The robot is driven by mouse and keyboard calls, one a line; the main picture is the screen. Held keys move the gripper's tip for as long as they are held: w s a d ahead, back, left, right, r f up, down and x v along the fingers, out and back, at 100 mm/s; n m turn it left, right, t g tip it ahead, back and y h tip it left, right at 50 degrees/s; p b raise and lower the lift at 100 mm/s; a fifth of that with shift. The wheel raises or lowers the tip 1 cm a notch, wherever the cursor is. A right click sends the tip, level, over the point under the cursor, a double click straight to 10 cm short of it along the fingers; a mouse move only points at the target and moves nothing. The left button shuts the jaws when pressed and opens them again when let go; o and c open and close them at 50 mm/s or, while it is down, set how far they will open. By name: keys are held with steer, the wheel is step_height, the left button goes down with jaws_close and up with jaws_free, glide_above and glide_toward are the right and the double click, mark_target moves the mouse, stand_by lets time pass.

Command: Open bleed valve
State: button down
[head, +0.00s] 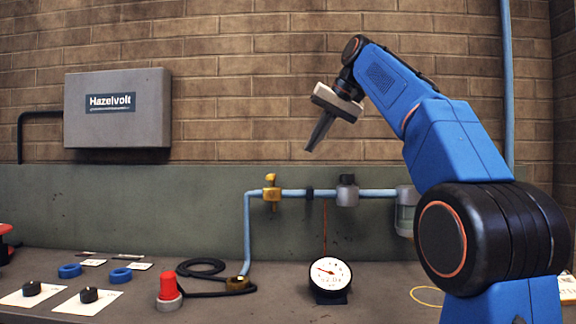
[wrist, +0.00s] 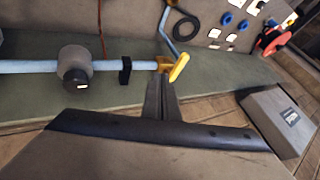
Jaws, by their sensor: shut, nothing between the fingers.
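A brass valve (head: 271,193) with a yellow lever sits on the light-blue wall pipe. In the wrist view its yellow lever (wrist: 180,66) stands out at an angle across the pipe line. A grey round fitting (head: 347,190) with a dark face sits further right on the pipe; it also shows in the wrist view (wrist: 75,68). No label shows which is the bleed valve. My gripper (head: 308,150) is shut and empty, above the pipe between these two, pointing down. In the wrist view its fingertips (wrist: 160,80) appear just beside the yellow lever, with no clear contact.
A dial gauge (head: 330,275), a red beacon-like part (head: 168,287), a black hose (head: 202,267) and a brass fitting (head: 237,284) stand on the bench. Blue rings (head: 70,271) and black knobs lie left. A grey Hazelvolt box (head: 117,108) juts from the wall.

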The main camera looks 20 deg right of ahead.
steer(key=w+a+f, duration=0.6)
steer(key=a+f, duration=0.1)
steer(key=f, duration=0.1)
stand_by(0.5)
